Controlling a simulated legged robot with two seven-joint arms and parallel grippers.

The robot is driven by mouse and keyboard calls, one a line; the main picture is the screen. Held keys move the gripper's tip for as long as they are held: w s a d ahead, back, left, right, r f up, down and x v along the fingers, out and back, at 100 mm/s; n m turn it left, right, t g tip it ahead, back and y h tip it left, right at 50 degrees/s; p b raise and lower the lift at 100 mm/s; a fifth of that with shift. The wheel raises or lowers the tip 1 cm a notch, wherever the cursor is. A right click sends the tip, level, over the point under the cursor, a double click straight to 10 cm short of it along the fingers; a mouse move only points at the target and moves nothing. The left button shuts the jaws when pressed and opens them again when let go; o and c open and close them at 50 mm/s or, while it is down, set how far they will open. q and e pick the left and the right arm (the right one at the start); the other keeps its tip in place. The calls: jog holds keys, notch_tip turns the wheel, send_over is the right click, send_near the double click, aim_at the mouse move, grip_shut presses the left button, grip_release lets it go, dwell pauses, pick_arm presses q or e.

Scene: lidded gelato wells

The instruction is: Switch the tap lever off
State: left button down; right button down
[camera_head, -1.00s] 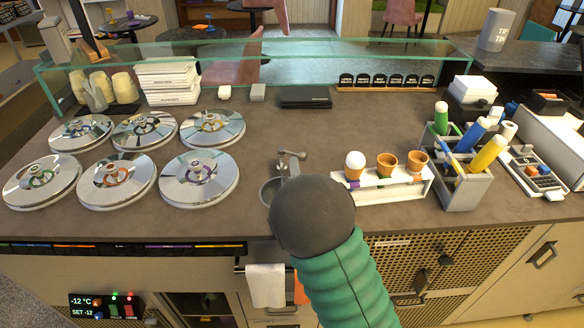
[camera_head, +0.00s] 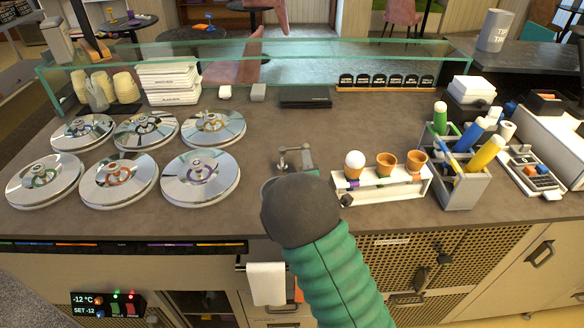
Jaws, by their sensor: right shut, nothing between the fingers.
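The small metal tap (camera_head: 294,151) stands behind the sink on the brown counter, left of the cone holder. Its lever cannot be clearly told apart from the spout and the gripper parts around it. A sliver of the round sink basin (camera_head: 267,185) shows; my dark, rounded arm link hides the rest. My right gripper (camera_head: 309,161) shows only in part beyond that link, close against the tap's right side. It is shut and empty; whether it touches the lever cannot be told. My left gripper is not in view.
A white holder (camera_head: 395,190) with cones stands close right of the tap. Several round metal well lids (camera_head: 200,178) lie to the left. A grey caddy (camera_head: 462,190) with bottles is farther right. A glass screen (camera_head: 240,50) runs along the back.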

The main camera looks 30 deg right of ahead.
jog(key=shift+d+r, duration=0.2)
jog(key=shift+r, duration=0.05)
dwell(0.3)
